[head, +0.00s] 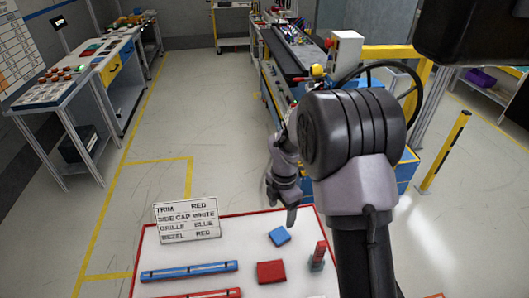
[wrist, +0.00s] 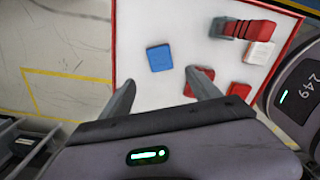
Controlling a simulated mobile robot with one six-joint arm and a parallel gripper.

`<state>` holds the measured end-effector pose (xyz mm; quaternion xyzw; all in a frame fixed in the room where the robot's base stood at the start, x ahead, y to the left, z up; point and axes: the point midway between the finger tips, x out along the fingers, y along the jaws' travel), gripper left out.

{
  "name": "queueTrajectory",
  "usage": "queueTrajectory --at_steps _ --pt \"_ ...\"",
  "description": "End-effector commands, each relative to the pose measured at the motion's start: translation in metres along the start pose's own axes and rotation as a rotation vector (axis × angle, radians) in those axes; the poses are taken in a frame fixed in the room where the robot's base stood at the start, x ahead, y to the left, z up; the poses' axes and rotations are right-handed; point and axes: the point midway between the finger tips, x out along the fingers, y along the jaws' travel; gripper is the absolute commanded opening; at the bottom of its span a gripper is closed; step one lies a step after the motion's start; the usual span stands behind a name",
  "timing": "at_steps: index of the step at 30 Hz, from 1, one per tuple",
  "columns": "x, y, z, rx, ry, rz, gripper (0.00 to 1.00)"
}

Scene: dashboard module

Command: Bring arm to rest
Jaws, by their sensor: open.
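My gripper (head: 280,205) hangs above the far part of a white table with a red rim (head: 235,215). It is open and empty, and its two fingers (wrist: 160,92) show apart in the wrist view. A blue block (head: 279,236) lies on the table just below the gripper; it also shows in the wrist view (wrist: 159,58). My dark arm covers the right part of the head view.
On the table lie a red block (head: 271,272), a blue bar (head: 189,271), a red bar (head: 205,294) and a red upright piece (head: 319,254). A sign (head: 187,221) stands at the back left.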

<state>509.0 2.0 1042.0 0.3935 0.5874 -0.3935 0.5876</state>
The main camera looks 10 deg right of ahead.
Motion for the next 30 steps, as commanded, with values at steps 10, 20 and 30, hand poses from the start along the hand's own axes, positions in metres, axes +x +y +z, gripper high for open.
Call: queueTrajectory --at_steps 10,20,30 --pt "-0.105 -0.076 -0.046 1.001 0.099 0.229 0.72" --pt "-0.113 -0.202 -0.120 2.100 0.519 0.329 0.72" --pt "-0.109 -0.219 -0.130 2.274 0.615 0.308 0.72"
